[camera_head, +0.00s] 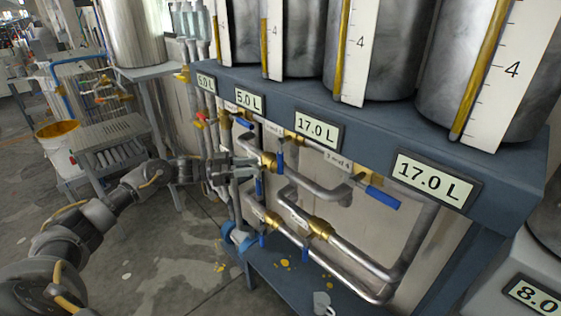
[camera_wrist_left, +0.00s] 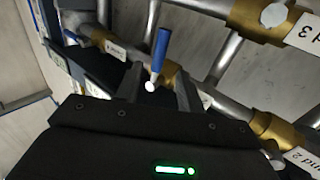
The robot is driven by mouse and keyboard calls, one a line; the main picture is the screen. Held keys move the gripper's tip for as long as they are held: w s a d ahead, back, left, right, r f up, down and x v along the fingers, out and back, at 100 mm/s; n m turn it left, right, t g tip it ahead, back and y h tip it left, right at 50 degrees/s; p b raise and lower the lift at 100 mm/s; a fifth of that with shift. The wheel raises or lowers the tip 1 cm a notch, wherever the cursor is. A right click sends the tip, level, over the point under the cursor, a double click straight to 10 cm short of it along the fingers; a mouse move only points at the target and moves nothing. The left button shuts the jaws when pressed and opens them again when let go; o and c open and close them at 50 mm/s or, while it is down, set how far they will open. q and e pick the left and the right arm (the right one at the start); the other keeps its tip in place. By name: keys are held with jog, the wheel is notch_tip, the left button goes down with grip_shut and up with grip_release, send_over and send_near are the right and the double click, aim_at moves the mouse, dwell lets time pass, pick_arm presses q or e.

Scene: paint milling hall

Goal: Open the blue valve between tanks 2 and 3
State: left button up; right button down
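Several blue-handled brass valves sit on the pipes below the tanks. One brass valve with a blue handle (camera_head: 280,161) is below a small label (camera_head: 273,128) that is too small to read surely. Another blue handle (camera_head: 382,197) sits beside the "3 and 4" label (camera_head: 338,160). My left gripper (camera_head: 250,165) is among the pipes, near the middle valve. In the left wrist view, a blue handle (camera_wrist_left: 161,48) with a white end stands between the open fingers (camera_wrist_left: 162,88); I cannot tell whether they touch it. A partly cut label ending in "3" (camera_wrist_left: 304,35) is at right. My right gripper is out of view.
Steel tanks (camera_head: 385,50) with yellow gauges stand on a blue frame above the pipes. Displays read 17.0 L (camera_head: 319,129) and 17.0 L (camera_head: 433,178), with 5.0 L (camera_head: 249,99) farther left. A bucket (camera_head: 62,148) stands left.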

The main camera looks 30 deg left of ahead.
aim_at(278, 162)
pick_arm(q)
jog(key=p+x, duration=0.3)
jog(key=x, duration=0.5)
jog(key=shift+w+d+r, duration=0.15)
jog(key=shift+w+d, duration=0.05)
jog(key=shift+d, duration=0.05)
jog(key=shift+w+d, duration=0.25)
jog(key=shift+d, duration=0.05)
grip_shut()
